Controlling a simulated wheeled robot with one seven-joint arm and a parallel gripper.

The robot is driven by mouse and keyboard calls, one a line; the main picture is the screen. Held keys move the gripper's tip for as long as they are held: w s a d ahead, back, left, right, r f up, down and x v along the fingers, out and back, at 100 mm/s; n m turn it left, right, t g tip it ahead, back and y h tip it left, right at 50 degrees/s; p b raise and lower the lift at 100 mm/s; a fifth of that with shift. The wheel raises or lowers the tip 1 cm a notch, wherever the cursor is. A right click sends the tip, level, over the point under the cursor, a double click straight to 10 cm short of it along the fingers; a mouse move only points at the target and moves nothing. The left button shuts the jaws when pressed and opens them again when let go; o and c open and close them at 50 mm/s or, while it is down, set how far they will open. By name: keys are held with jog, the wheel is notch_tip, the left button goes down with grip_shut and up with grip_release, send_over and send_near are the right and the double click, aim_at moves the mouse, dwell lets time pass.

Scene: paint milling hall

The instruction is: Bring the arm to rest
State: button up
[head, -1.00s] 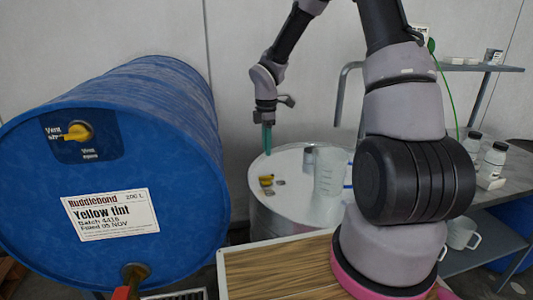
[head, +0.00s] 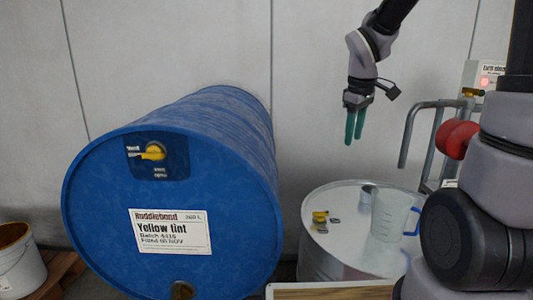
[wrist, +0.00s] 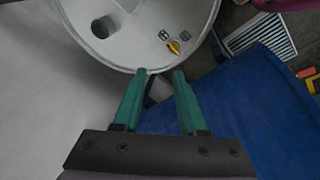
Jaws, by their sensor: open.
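My gripper (head: 355,125) has green fingers and hangs pointing down in the air, above and behind the steel drum in the head view. Its fingers are apart with nothing between them. In the wrist view the two fingers of my gripper (wrist: 161,75) also stand apart and empty, with the drum top beyond their tips.
A large blue drum (head: 165,265) labelled Yellow tint lies on its side at left. A white bucket (head: 20,270) stands far left.

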jog(key=s+r+m+t+y, duration=0.2)
jog(key=s+r+m+t, duration=0.2)
jog(key=s+r+m, duration=0.7)
jog(key=s+d, duration=0.1)
jog(key=s, duration=0.3)
jog(key=shift+s+r+m+y, duration=0.2)
jog(key=shift+r+m+y, duration=0.1)
jog(key=shift+m, duration=0.1)
